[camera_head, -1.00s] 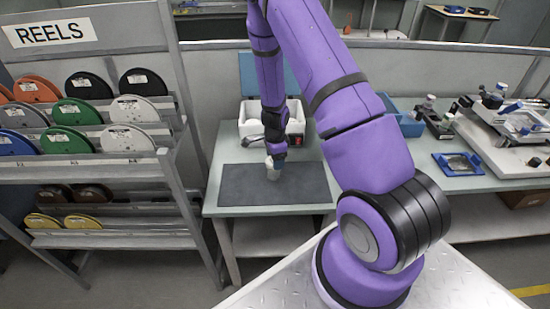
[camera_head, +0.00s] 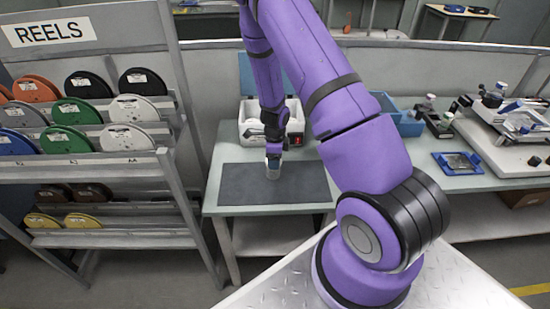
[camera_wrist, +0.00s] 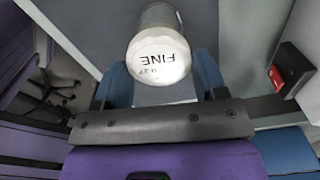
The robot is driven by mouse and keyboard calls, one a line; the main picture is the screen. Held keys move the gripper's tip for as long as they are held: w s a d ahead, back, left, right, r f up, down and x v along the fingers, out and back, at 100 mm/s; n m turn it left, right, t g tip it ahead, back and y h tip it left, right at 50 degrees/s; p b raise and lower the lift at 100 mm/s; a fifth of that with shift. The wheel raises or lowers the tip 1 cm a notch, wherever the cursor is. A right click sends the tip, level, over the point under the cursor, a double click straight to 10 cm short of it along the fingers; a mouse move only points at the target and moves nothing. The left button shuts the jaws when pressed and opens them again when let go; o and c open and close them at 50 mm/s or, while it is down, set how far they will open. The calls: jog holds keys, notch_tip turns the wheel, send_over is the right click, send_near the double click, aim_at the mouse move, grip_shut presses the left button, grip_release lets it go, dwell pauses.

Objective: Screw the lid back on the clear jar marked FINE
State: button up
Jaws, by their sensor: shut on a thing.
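The jar marked FINE (camera_head: 272,172) stands on the dark mat (camera_head: 240,184) in the head view, small and pale, directly below my gripper (camera_head: 274,156). In the wrist view the pale cylinder with the black FINE marking (camera_wrist: 160,48) sits between the blue fingers of my gripper (camera_wrist: 163,80). The fingers flank its near end and are shut on it. The marking reads upside down there. I cannot tell where the lid ends and the jar begins, or whether the lid is seated.
A blue bin (camera_head: 410,126) and optical equipment (camera_head: 500,135) are to the right. The reel rack (camera_head: 150,170) stands close on the left. The mat around the jar is clear.

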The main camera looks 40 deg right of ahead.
jog(key=m, duration=0.3)
jog(key=shift+s+m, duration=0.1)
jog(key=shift+m, duration=0.3)
jog(key=shift+a, duration=0.1)
jog(key=m, duration=0.4)
jog(key=o, duration=0.8)
jog(key=shift+c, duration=1)
jog(key=shift+r, duration=0.1)
jog(key=shift+r, duration=1.1)
